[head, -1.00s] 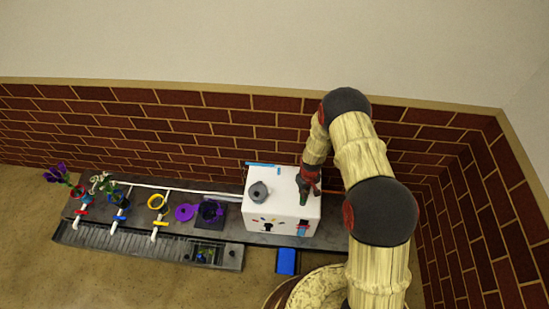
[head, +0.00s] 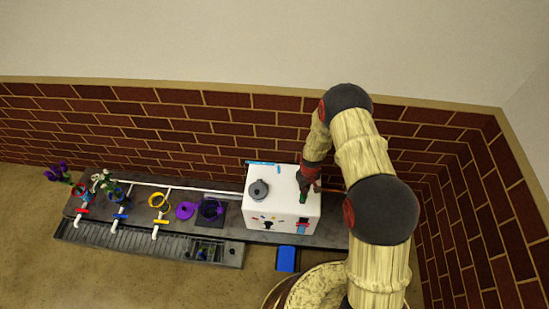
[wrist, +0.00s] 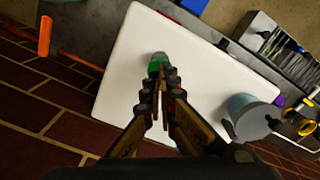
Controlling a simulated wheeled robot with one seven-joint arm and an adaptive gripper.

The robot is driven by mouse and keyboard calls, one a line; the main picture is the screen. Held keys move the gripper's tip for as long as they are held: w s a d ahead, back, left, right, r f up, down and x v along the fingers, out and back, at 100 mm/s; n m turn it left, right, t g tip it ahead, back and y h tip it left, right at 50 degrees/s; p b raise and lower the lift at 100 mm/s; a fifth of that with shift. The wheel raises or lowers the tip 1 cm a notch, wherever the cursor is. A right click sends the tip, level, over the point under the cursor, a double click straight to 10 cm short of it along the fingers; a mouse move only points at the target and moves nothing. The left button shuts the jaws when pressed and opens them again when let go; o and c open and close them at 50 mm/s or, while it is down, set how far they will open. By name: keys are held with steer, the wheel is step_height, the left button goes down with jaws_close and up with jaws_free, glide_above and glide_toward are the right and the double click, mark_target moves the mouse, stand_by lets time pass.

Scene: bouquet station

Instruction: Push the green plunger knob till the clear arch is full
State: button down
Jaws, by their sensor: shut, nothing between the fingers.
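The green plunger knob (wrist: 154,67) is on top of the white box (wrist: 125,90), right at the tips of my gripper (wrist: 163,80) in the wrist view. My gripper is shut and empty, its fingertips pointing down at the knob. They look to be touching it or very close; I cannot tell which. In the head view the green knob (head: 303,197) shows just below my gripper (head: 308,184), on the right part of the box top (head: 275,200). The clear arch cannot be made out clearly in either view.
A grey lidded pot (head: 259,189) stands on the box's left part. Left along the counter (head: 335,235) are a purple ring and pot (head: 186,210), a yellow ring (head: 157,201), and flowers (head: 102,181). A blue block (head: 286,259) is in front. A brick wall stands behind.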

steer(key=shift+f+b, duration=1.3)
steer(key=shift+f, duration=0.7)
steer(key=shift+r+p, duration=1.45)
steer(key=shift+r, duration=0.85)
step_height(320, 180, up, 9)
steer(key=p, duration=0.5)
steer(key=shift+p, duration=0.3)
